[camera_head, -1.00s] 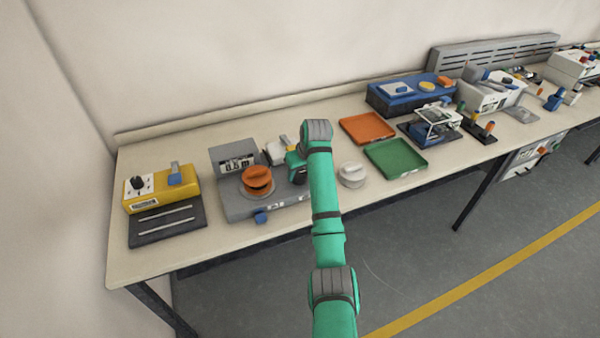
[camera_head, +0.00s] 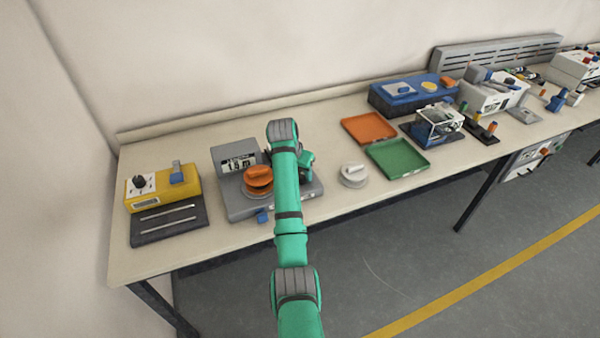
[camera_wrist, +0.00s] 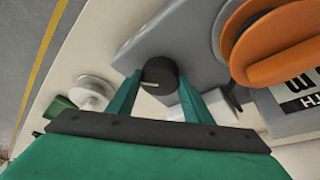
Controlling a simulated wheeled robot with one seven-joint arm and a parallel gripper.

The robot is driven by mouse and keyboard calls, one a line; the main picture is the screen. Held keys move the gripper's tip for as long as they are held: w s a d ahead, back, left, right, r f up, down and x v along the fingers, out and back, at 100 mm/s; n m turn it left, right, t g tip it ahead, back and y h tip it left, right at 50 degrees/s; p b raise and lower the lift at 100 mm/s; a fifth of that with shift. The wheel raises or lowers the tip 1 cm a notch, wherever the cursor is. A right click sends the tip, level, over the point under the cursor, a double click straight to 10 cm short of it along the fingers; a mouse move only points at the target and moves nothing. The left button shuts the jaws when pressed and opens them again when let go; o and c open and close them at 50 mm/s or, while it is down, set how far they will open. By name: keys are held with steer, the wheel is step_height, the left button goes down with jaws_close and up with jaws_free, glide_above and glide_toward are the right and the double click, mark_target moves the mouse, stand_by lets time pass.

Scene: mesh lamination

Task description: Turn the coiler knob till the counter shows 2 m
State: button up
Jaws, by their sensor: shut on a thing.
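The coiler (camera_head: 236,207) is a grey machine with an orange spool (camera_head: 258,178) on top, also large at the upper right of the wrist view (camera_wrist: 285,48). Its counter (camera_head: 239,164) shows a figure that looks like 1.5 m, though the digit after the point is hard to read. In the wrist view the black knob (camera_wrist: 160,71), with a pale pointer line, sits between the two green fingers. My gripper (camera_wrist: 160,84) is shut on this knob. In the head view my arm hides the knob and most of the gripper.
A yellow device (camera_head: 163,186) stands left of the coiler. A white spool (camera_head: 353,175) stands on the bench to the right, with an orange tray (camera_head: 369,128) and a green tray (camera_head: 398,158) beyond. A blue unit (camera_head: 412,95) stands at the back.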

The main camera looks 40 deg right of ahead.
steer(key=m, duration=0.1)
steer(key=m+g, duration=0.1)
steer(key=m, duration=0.2)
steer(key=shift+w+r+g+h, duration=0.15)
steer(key=shift+w+g+h, duration=0.15)
steer(key=shift+g, duration=0.1)
steer(key=shift+m+g, duration=0.6)
steer(key=shift+m, duration=1.2)
steer(key=shift+d+m, duration=0.1)
steer(key=shift+m, duration=0.2)
steer(key=o, duration=1.1)
steer(key=shift+c, duration=0.2)
